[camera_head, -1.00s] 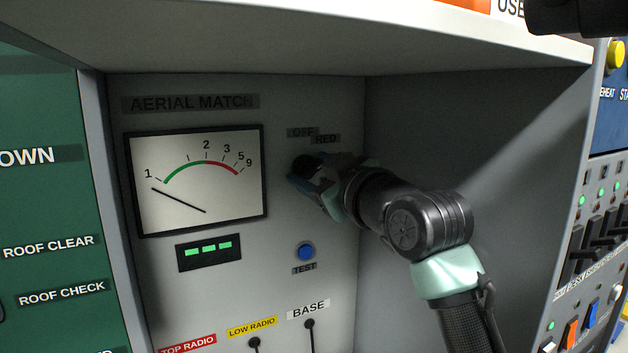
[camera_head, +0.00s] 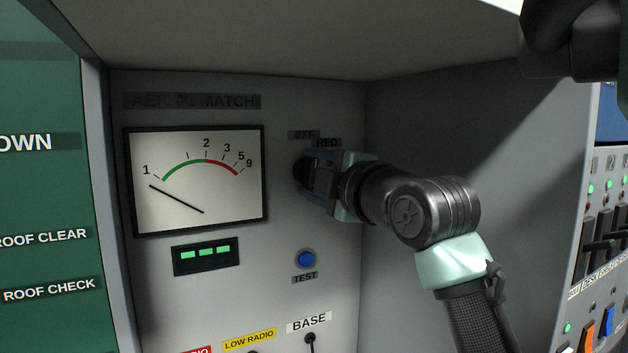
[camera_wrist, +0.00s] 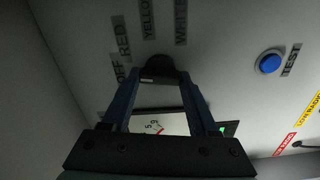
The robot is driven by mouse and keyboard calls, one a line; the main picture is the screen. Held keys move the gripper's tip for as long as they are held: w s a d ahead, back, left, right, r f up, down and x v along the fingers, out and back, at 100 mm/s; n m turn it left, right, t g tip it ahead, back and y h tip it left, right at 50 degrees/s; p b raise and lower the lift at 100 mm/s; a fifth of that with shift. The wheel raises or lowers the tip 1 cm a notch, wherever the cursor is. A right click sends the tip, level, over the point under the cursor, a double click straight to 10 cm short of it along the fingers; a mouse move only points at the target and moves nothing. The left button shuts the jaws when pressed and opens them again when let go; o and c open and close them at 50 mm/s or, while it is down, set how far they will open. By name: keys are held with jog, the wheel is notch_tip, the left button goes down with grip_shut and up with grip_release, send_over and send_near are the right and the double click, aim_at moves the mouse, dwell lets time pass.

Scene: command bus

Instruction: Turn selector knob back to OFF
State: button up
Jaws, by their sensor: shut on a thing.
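The selector knob (camera_head: 298,170) is a dark round knob on the grey panel, below the OFF label (camera_head: 303,134) and the RED label (camera_head: 327,143). My gripper (camera_head: 308,178) reaches it from the right and covers most of it. In the wrist view the dark knob (camera_wrist: 158,66) sits between the tips of my two blue fingers (camera_wrist: 160,78), which are shut on it. The OFF, RED, YELLOW and WHITE labels lie around it there. Which label the knob points at cannot be told.
The AERIAL MATCH meter (camera_head: 198,180) is left of the knob, with a green indicator (camera_head: 206,255) under it. A blue TEST button (camera_head: 306,259) is below the knob. The recess side wall (camera_head: 450,130) is close on the right, with a ledge (camera_head: 330,35) above.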

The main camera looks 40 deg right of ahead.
jog(key=shift+n, duration=0.8)
jog(key=o, duration=1.4)
jog(key=shift+s, duration=0.1)
jog(key=b+v, duration=0.2)
jog(key=v, duration=1.1)
jog(key=shift+a, duration=0.1)
